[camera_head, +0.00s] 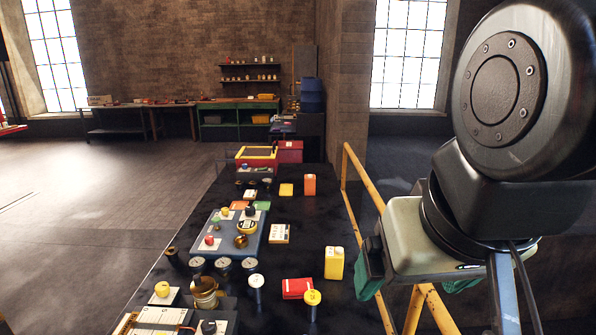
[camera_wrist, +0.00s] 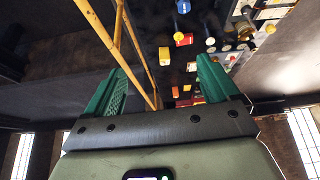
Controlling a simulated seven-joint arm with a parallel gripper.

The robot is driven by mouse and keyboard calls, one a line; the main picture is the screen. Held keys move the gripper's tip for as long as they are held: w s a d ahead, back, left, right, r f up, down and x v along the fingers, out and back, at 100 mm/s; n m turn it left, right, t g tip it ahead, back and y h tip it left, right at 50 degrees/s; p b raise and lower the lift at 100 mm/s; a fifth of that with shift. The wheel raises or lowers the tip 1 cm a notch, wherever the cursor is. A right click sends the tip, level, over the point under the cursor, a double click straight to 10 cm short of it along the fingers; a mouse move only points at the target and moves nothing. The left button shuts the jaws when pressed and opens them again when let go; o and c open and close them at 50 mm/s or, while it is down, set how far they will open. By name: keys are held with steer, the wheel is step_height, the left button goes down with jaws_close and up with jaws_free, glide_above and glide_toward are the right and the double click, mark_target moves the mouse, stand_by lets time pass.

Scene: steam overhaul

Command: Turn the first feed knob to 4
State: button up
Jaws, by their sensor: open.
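I cannot tell which control is the first feed knob, as labels are too small to read. On a blue-grey panel (camera_head: 262,232) sit a red knob (camera_head: 209,240), a black knob (camera_head: 250,211) and a brass fitting (camera_head: 240,241). Nearer, a yellow knob (camera_head: 162,289) sits on a white plate, and another black knob (camera_head: 208,327) is at the bottom edge. My gripper (camera_wrist: 162,68) is open and empty, its green fingers wide apart in the wrist view.
A yellow rail (camera_head: 362,188) runs along the table's right side, beside my gripper. A yellow canister (camera_head: 334,263), a red block (camera_head: 297,288) and a yellow-topped post (camera_head: 312,298) stand on the dark table (camera_head: 300,225). Several round gauges stand before the panel.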

steer(key=w+a+n, duration=0.1)
steer(key=w, duration=0.1)
steer(key=w+a+n+g, duration=0.1)
steer(key=w+a+n, duration=0.1)
steer(key=w, duration=0.1)
steer(key=w+a+n, duration=0.2)
steer(key=w, duration=0.1)
steer(key=shift+w+g, duration=0.1)
steer(key=shift+g, duration=0.2)
steer(key=c, duration=0.5)
steer(key=shift+o, duration=0.2)
steer(key=n+g, duration=0.4)
steer(key=n, duration=1.3)
glide_above(208, 324)
step_height(208, 324, down, 22)
step_height(208, 324, down, 10)
steer(key=shift+f, duration=0.1)
steer(key=shift+c, duration=0.3)
steer(key=c, duration=1)
